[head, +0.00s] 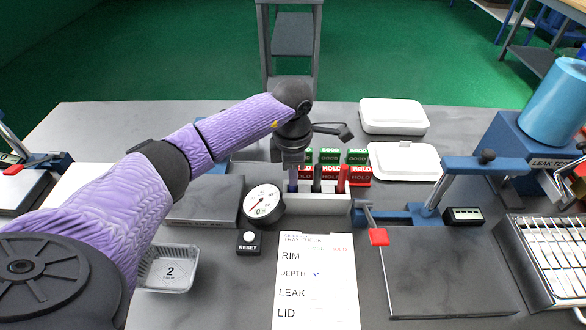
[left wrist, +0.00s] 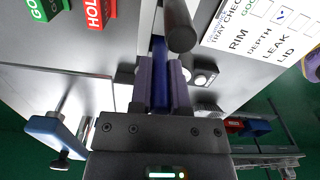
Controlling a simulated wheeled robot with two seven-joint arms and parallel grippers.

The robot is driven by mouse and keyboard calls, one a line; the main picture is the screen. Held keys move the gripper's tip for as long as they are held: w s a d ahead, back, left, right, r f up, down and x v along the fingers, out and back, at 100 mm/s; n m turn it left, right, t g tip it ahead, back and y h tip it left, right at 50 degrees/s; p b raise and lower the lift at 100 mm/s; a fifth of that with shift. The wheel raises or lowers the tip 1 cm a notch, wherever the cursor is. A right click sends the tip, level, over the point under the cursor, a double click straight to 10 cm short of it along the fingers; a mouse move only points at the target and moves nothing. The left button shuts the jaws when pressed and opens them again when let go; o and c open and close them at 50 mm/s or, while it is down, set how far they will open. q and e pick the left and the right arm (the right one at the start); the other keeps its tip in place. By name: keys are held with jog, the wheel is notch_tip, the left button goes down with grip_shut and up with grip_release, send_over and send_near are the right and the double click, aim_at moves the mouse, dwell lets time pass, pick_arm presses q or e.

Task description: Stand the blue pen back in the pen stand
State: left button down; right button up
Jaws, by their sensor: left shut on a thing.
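My left gripper (head: 293,166) is shut on the blue pen (head: 292,185), which points down at the left end of the white pen stand (head: 318,205). I cannot tell whether the pen's lower end is inside the slot or just at its top. In the left wrist view the blue pen (left wrist: 158,62) lies between the two fingers of the gripper (left wrist: 160,85). A black pen (head: 317,180) and a red pen (head: 342,179) stand upright in the stand to its right. My right gripper is not in view.
A round gauge (head: 262,202) and a RESET button (head: 249,240) are just left of the stand. Green and red blocks (head: 358,165) are behind it. The checklist card (head: 316,285) lies in front. A foil tray (head: 168,268) is front left, a clamp fixture (head: 430,210) right.

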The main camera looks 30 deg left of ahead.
pick_arm(q)
jog(key=shift+f+b, duration=0.4)
jog(key=shift+f, duration=0.1)
dwell(0.3)
jog(key=c, duration=0.5)
grip_release()
notch_tip(320, 180, up, 6)
jog(key=p, duration=0.5)
jog(key=shift+r, duration=0.1)
